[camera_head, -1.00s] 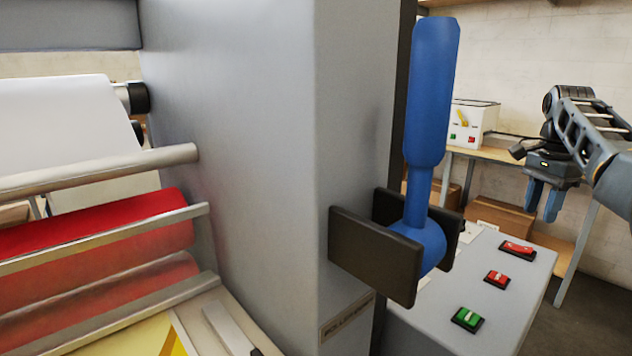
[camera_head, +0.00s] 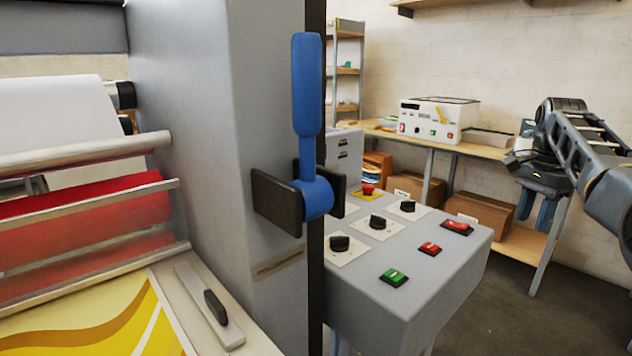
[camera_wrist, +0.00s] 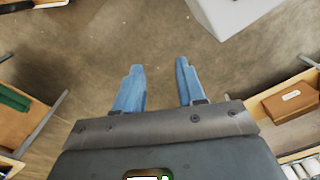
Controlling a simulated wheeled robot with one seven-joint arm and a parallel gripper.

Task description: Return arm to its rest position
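My gripper (camera_head: 535,214) hangs at the right of the head view, fingers pointing down, clear of the machine. In the wrist view its two blue fingers (camera_wrist: 160,82) are apart with only bare floor between and beyond them, so it is open and empty. My arm is bent and comes in from the right edge. The laminator (camera_head: 200,110) fills the left of the head view. Its blue lever (camera_head: 307,100) stands upright in a dark bracket, well to the left of my gripper.
A grey control panel (camera_head: 372,292) with knobs and red and green buttons juts out between the lever and my gripper. A workbench (camera_head: 470,147) with a white box (camera_head: 436,118) stands behind. Cardboard boxes (camera_head: 482,210) sit on its lower shelf. The floor (camera_head: 520,310) below my gripper is clear.

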